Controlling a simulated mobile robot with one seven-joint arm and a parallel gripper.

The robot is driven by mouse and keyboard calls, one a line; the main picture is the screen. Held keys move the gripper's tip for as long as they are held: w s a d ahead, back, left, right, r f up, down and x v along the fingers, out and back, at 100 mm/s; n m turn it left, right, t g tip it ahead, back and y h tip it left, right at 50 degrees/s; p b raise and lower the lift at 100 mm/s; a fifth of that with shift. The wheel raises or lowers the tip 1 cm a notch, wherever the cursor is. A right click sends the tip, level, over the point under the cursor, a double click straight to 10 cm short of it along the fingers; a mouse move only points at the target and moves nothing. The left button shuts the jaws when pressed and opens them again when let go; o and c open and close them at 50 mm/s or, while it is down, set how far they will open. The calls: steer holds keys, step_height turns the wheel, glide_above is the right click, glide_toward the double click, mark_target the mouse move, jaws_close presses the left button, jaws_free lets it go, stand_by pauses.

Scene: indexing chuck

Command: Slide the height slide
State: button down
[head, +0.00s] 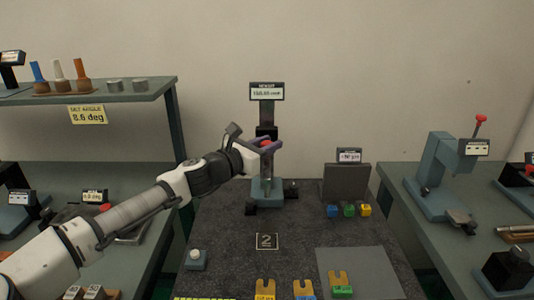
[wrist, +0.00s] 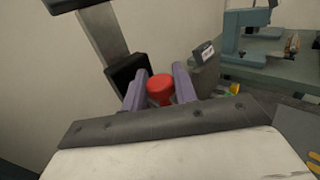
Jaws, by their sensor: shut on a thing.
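The height gauge stands at the back of the dark work surface, with a blue-grey base (head: 267,190), an upright column (head: 267,108) and a "HEIGHT" display (head: 267,92) on top; its digits are too small to read surely. The dark slide (head: 266,131) sits on the column and also shows in the wrist view (wrist: 130,72). A red knob (wrist: 160,88) projects from the slide. My gripper (head: 268,147) is at the slide, its purple fingers on either side of the knob in the wrist view (wrist: 160,90), shut on it. The gripper hides part of the slide.
A grey block (head: 346,184) with a small display stands right of the gauge, with coloured pieces (head: 349,210) before it. A button box (head: 196,258), a "2" plate (head: 267,241) and yellow forked pieces (head: 303,288) lie nearer. Side benches (head: 440,205) flank the surface.

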steer(key=shift+r, duration=0.1)
steer(key=c, duration=1.4)
jaws_free()
steer(key=shift+c, duration=0.2)
steer(key=shift+a, duration=0.1)
steer(key=b+v, duration=0.4)
steer(key=v, duration=0.9)
steer(key=shift+s+a, duration=0.2)
steer(key=shift+s, duration=0.1)
steer(key=shift+a, duration=0.1)
